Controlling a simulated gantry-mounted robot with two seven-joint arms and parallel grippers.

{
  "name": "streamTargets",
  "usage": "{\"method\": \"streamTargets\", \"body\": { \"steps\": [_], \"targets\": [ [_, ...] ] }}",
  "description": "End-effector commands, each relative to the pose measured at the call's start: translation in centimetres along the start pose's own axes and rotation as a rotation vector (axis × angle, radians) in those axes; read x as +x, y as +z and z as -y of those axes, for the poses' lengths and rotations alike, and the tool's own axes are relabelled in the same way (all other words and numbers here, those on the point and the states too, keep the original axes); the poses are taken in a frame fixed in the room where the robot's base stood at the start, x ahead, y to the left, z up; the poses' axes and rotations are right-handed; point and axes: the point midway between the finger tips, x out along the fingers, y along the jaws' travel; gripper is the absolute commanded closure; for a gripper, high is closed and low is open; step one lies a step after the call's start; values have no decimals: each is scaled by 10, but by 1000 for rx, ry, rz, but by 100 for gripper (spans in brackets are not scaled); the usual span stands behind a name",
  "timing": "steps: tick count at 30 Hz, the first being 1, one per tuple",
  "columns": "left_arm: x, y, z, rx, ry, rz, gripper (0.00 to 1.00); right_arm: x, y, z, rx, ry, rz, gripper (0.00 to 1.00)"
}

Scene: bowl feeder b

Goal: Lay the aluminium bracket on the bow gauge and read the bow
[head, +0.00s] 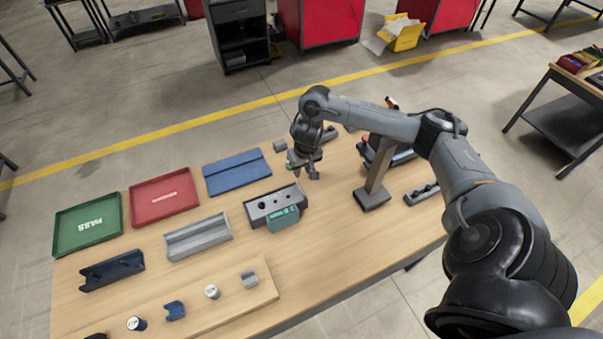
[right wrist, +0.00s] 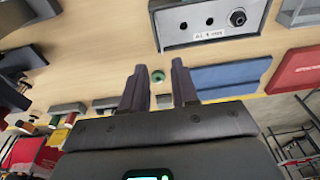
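A light grey channel-shaped piece (head: 198,237), which looks like the aluminium bracket, lies on the table left of centre. A grey block with dark holes (head: 262,207) and a teal display unit (head: 283,219) at its front stands to its right. It may be the bow gauge; nothing lies on it. The block also shows in the right wrist view (right wrist: 205,24). My right gripper (head: 305,174) is over the table behind the block, pointing down. Its fingers are apart and empty in the right wrist view, with a small green ring (right wrist: 157,76) on the table between them. My left gripper is out of view.
A green PASS tray (head: 88,224), a red tray (head: 164,197) and a blue flat piece (head: 237,172) line the back left. A dark blue channel (head: 112,270) lies in front. A wooden board (head: 240,293) holds small parts. A grey post (head: 376,178) stands at right.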

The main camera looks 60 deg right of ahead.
Motion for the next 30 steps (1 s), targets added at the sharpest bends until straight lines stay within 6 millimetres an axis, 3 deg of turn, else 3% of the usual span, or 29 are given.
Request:
{"method": "streamTargets", "body": {
  "steps": [4, 8, 11, 15, 18, 21, 25, 30],
  "targets": [
    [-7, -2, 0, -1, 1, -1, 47, -13, 1, 3, -12, -3, -3, 71],
    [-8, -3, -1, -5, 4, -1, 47, -3, 12, 27, -103, -37, -22, 71],
    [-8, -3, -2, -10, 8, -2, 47, 16, 34, 70, -258, -100, -68, 71],
    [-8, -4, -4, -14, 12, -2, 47, 39, 92, 157, -535, -229, -196, 71],
    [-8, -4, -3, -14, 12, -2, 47, 35, 140, 212, -683, -298, -316, 71],
    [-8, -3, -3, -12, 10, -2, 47, 18, 180, 241, -757, -312, -410, 71],
    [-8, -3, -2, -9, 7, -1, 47, -6, 218, 238, -778, -258, -438, 71],
    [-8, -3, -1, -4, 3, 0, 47, -26, 255, 200, -770, -175, -337, 71]
  ]
}}
